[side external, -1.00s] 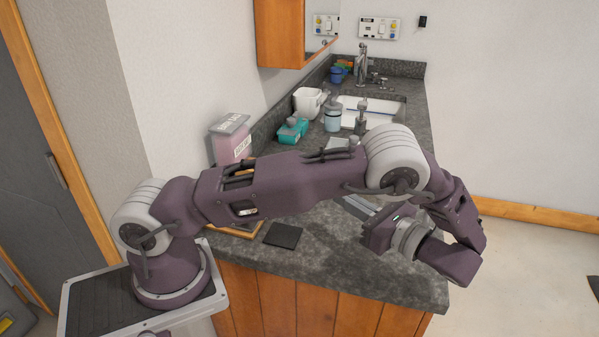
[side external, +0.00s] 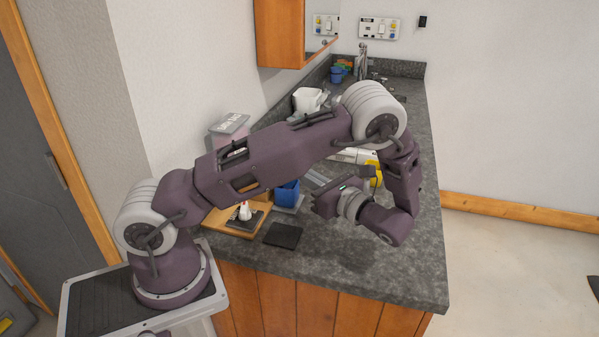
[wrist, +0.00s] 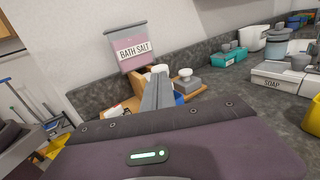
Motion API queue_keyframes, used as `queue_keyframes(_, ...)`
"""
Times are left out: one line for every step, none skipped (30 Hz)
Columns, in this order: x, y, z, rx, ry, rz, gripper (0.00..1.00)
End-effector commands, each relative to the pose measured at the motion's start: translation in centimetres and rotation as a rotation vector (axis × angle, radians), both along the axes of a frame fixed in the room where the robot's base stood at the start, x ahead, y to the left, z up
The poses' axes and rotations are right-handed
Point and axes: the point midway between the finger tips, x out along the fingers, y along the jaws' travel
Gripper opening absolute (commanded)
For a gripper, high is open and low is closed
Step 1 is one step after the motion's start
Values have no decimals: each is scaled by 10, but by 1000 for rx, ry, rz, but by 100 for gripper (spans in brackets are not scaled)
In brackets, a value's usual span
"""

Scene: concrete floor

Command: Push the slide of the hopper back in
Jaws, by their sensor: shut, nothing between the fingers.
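The hopper is a pink container with a grey lid and a "BATH SALT" label. It stands against the wall at upper left in the wrist view (wrist: 133,50), and its upper part shows behind my arm in the side view (side external: 229,128). I cannot make out its slide; my fingers and arm cover part of the area below the container. My gripper (side external: 309,172) is shut and empty above the counter, to the right of the hopper. In the wrist view its closed grey fingers (wrist: 158,80) point toward the area below the hopper, and I see no contact.
A wooden board (side external: 225,221) holds a small white item (side external: 245,211). A dark mat (side external: 283,235) lies in front. A soap box (wrist: 285,77) is to the right. The front right counter is clear.

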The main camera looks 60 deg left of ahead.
Motion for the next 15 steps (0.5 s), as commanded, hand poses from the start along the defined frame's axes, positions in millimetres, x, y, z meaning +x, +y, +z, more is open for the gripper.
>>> queue_keyframes(-1, 5, 0, 0, -1, 1, 0)
queue_keyframes(-2, 8, 0, -1, -1, 1, 0)
queue_keyframes(-3, 11, 0, -1, -1, 1, 0)
queue_keyframes(-3, 12, 0, -1, -1, 1, 0)
queue_keyframes(-4, 14, 0, -1, -1, 0, 0)
queue_keyframes(-4, 14, 0, -1, -1, 0, 0)
queue_keyframes(-4, 15, 0, -1, -1, -1, 0)
queue_keyframes(-4, 15, 0, -1, -1, -1, 0)
queue_keyframes(-4, 15, 0, -1, -1, -1, 0)
queue_keyframes(-4, 15, 0, -1, -1, -1, 0)
queue_keyframes(-4, 15, 0, -1, -1, -1, 0)
queue_keyframes(-4, 15, 0, -1, -1, -1, 0)
queue_keyframes(-4, 15, 0, -1, -1, -1, 0)
queue_keyframes(-4, 15, 0, -1, -1, -1, 0)
queue_keyframes(-4, 15, 0, 0, -1, -1, 0)
